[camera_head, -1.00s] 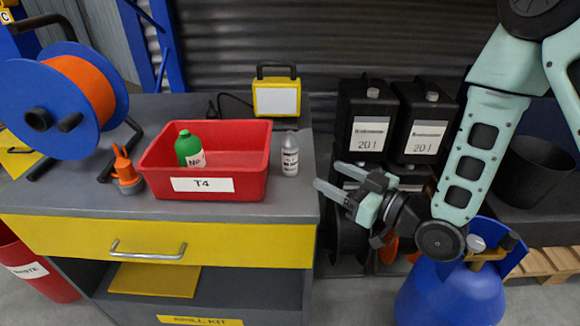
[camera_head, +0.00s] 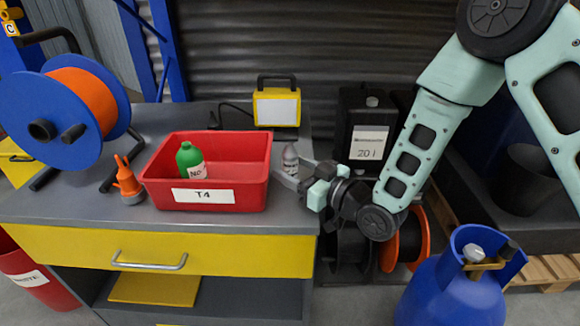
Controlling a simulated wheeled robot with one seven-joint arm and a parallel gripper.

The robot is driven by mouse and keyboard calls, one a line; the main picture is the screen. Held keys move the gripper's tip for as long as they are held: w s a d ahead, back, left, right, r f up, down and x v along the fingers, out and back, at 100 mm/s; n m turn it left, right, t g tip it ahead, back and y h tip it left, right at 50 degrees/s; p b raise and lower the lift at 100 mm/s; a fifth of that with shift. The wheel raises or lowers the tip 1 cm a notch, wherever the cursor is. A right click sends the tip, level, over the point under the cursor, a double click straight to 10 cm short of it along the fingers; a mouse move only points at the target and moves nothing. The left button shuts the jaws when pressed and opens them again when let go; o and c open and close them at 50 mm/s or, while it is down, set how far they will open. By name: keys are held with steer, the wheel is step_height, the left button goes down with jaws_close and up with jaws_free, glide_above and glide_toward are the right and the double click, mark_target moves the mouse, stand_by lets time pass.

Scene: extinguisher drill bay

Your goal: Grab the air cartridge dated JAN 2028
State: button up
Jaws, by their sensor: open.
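A small grey cartridge (camera_head: 290,158) with a pale label stands upright on the bench, just right of the red tray. A green cartridge (camera_head: 189,160) stands in the tray; its label starts with "NO", the rest too small to read. I cannot read a date on the grey one. My gripper (camera_head: 291,176) is open at the grey cartridge, its fingers reaching in from the right and hiding the lower part. I cannot tell whether they touch it.
The red tray (camera_head: 256,193), marked T4, is close left of my gripper. An orange-grey oil can (camera_head: 128,183) and a hose reel (camera_head: 65,105) stand further left. A yellow lamp (camera_head: 277,106) is behind. A black 20 l canister (camera_head: 367,130) stands beyond the bench's right edge.

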steer(key=shift+c, duration=0.4)
steer(key=c, duration=1)
steer(key=shift+c, duration=0.6)
steer(key=shift+r, duration=0.1)
